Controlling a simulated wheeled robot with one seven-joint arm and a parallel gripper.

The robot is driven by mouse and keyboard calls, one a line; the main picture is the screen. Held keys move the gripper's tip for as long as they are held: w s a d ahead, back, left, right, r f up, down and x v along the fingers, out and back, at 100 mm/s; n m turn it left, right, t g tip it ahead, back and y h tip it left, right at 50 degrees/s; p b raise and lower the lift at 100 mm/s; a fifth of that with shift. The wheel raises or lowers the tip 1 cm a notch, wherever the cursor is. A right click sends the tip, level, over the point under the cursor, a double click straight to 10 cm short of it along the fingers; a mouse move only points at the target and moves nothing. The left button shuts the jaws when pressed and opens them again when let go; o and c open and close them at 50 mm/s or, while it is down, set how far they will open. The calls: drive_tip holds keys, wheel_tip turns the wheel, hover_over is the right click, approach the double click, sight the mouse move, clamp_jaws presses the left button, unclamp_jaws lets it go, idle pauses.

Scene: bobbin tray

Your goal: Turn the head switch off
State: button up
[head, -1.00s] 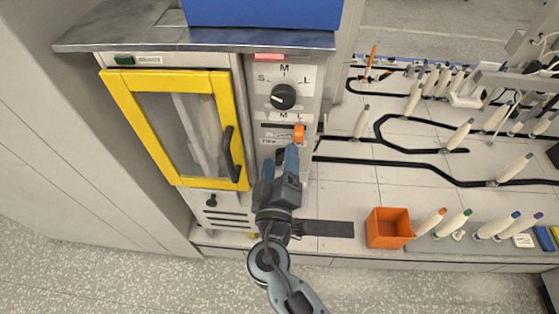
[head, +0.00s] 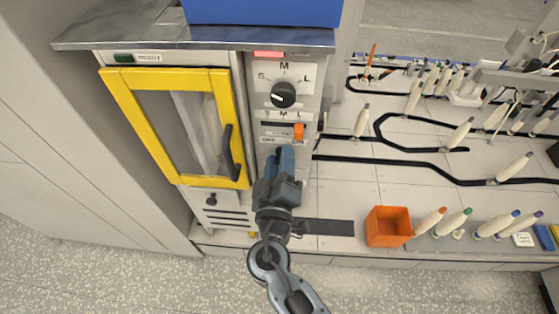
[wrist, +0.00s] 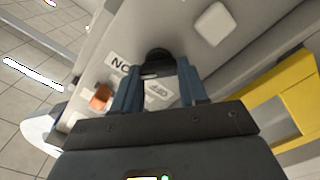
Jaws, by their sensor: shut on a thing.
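The head switch is an orange slider (head: 299,131) on the oven's front panel, at the right end of its dark slot, above the ON label. In the wrist view the orange slider (wrist: 101,97) is left of my fingers, by the upside-down ON label (wrist: 118,63). The OFF label (wrist: 158,92) shows between the fingers. My gripper (head: 284,150) is just below the labels, apart from the slider. In the wrist view my gripper (wrist: 158,66) is shut on a dark rounded piece (wrist: 157,55); I cannot tell what it is.
A black dial (head: 283,95) sits above the slider. A yellow-framed door (head: 176,78) with a black handle (head: 231,158) is on the left. An orange bin (head: 388,228) and several bobbins stand on the right. The floor in front is clear.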

drive_tip(key=shift+f, duration=0.1)
drive_tip(key=n, duration=0.3)
drive_tip(key=n+b, duration=0.1)
drive_tip(key=n, duration=0.3)
drive_tip(key=shift+a+f+n, duration=0.15)
drive_tip(key=shift+n, duration=0.15)
drive_tip(key=shift+f+n+p, duration=0.2)
drive_tip(key=shift+n+p, duration=0.35)
drive_tip(key=shift+n, duration=3.55)
drive_tip(key=o, duration=1.1)
drive_tip(key=shift+c, duration=0.2)
drive_tip(key=shift+s, duration=0.1)
